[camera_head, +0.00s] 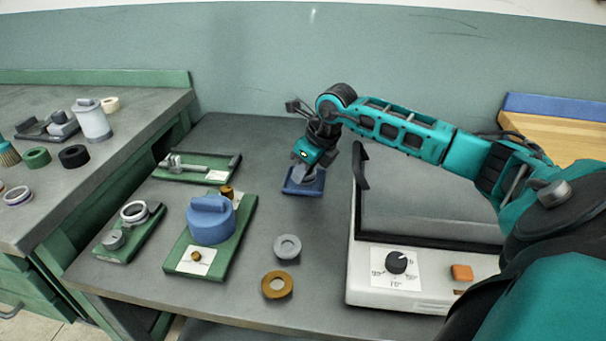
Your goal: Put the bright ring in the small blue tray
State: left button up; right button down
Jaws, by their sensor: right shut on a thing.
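The small blue tray (290,187) lies on the grey table at the back, left of the white machine. My right gripper (304,170) points down at the tray. It is shut on a light grey ring (306,176), which is largely hidden by the fingers and sits at or just over the tray. I cannot tell whether the ring touches the tray floor. A dull grey ring (287,247) and a brass-coloured ring (277,284) lie flat at the table's front middle. My left gripper is not in view.
The white machine (420,293) with a black dial and orange button stands right of the tray, under my right arm. Green boards hold a blue capped part (211,220), a ring fixture (133,212) and a metal tool (190,165). The left bench (30,205) holds several small items.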

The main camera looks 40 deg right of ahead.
jog(key=shift+f, duration=0.4)
jog(key=c, duration=1.4)
grip_release()
jog(key=shift+r, duration=0.15)
pick_arm(q)
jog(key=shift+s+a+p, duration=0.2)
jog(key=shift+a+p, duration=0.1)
jog(key=shift+p, duration=0.25)
pick_arm(e)
jog(key=v, duration=1.1)
jog(key=shift+s+r, duration=0.3)
jog(key=shift+r, duration=0.05)
